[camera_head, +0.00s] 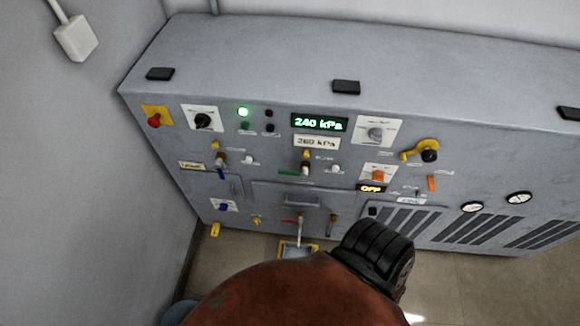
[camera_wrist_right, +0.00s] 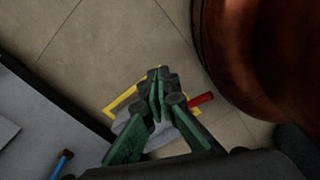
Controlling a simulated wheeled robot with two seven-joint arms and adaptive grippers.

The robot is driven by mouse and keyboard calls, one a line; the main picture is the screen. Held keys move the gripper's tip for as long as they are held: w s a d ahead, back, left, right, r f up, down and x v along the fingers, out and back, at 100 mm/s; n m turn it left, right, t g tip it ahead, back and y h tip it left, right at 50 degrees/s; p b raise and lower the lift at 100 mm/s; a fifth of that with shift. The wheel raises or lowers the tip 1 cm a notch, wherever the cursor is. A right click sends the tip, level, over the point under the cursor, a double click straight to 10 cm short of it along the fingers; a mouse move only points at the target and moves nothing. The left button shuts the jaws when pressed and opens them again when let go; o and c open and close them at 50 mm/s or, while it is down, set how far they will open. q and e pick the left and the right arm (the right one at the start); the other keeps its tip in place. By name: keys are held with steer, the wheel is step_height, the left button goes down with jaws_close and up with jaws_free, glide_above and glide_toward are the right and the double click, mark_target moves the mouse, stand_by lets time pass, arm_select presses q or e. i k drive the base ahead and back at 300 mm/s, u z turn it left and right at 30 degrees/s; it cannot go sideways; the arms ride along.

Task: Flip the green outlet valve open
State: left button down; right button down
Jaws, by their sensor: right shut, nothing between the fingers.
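The green outlet valve lever (camera_head: 289,173) is on the front of the grey machine panel, near its middle. Its handle lies roughly level, pointing left from a small fitting (camera_head: 306,168). My right gripper (camera_wrist_right: 157,82) shows in the right wrist view with its green-sided fingers shut and empty. It points down over the floor in front of the panel, apart from the green valve, which I cannot make out in that view. In the head view my arm covers the lower middle, and the fingertips are not seen. My left gripper is not in view.
A red lever (camera_head: 289,220) sits below the green one and shows near my fingers in the wrist view (camera_wrist_right: 201,103). A yellow-edged floor tray (camera_head: 298,250) lies below. A blue lever (camera_head: 222,174), a yellow crank (camera_head: 420,152) and a 240 kPa display (camera_head: 319,123) are also on the panel.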

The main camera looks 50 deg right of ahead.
mark_target(303, 173)
steer(key=z, duration=4.3)
steer(key=k, duration=0.35)
steer(key=u, duration=2.35)
